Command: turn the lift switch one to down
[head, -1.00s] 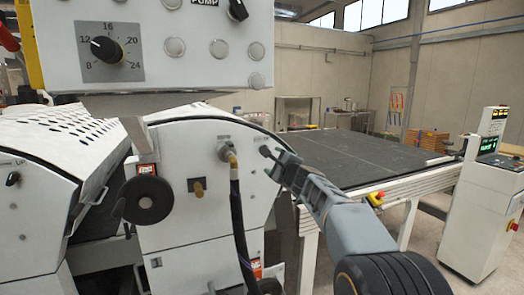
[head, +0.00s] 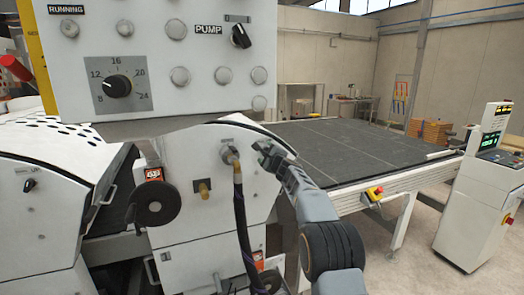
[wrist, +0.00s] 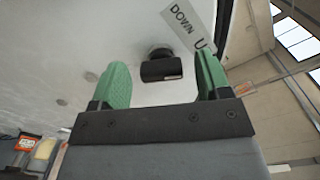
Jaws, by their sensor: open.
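A black switch knob (wrist: 161,70) on the white machine face shows in the wrist view, beside a label (wrist: 188,25) reading "DOWN" and a cut-off "U". My gripper (wrist: 160,78) is open, with one green finger on each side of the knob and visible gaps to both. I cannot tell how deep the fingertips reach around it. In the head view my gripper (head: 268,156) is at the right part of the white machine side, and the switch there is hidden behind it. Another black switch (head: 29,185) marked "UP" is on the left white unit.
A hose (head: 239,205) on a fitting hangs just left of my gripper. A black handwheel (head: 153,203) is farther left. The control box (head: 180,75) overhangs above. A dark conveyor table (head: 350,150) extends to the right, with a white console (head: 475,200) beyond.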

